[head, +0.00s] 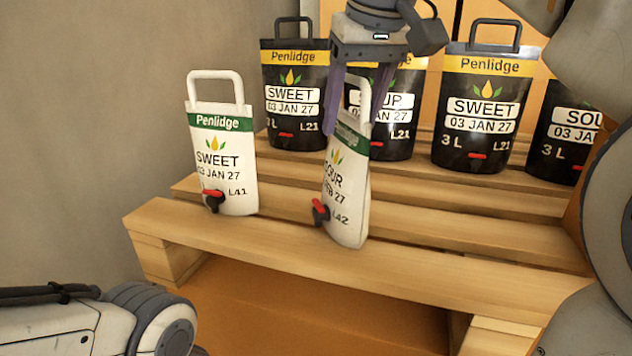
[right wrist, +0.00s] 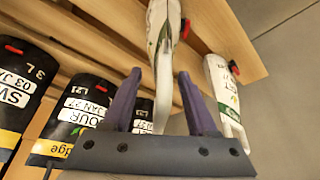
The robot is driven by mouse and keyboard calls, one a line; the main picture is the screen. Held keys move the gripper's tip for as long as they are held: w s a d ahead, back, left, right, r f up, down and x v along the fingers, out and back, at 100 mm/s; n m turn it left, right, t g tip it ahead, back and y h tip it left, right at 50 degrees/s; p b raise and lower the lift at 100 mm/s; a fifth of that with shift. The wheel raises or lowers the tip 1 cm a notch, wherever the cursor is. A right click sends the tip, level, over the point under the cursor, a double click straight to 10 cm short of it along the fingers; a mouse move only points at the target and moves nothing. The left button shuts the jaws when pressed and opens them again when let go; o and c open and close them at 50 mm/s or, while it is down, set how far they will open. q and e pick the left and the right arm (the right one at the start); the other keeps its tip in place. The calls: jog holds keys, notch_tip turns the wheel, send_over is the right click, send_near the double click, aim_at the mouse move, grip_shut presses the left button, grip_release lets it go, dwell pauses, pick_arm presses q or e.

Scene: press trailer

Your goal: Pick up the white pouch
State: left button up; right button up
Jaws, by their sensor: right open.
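Two white pouches with green Penlidge bands stand on the wooden pallet (head: 420,266). The white SWEET pouch (head: 222,165) is on the left, upright with its loop handle up. The white SOUR pouch (head: 345,190) stands to its right, turned partly edge-on and looking slightly tilted. My right gripper (head: 356,118) is open above the SOUR pouch, with its purple fingers on either side of the pouch's handle. The right wrist view shows this pouch (right wrist: 166,35) between the spread fingers (right wrist: 159,78). The SWEET pouch (right wrist: 222,85) is beside them there. My left gripper is out of view.
Several black pouches with yellow bands stand in a row behind, including a SWEET one (head: 480,115) and a SOUR one at the right edge (head: 565,135). One (head: 396,140) is close behind my right gripper. A plain wall (head: 90,120) is at the left.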

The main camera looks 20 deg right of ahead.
jog(key=shift+x, duration=0.95)
grip_shut()
jog(key=shift+r, duration=0.15)
dwell(0.6)
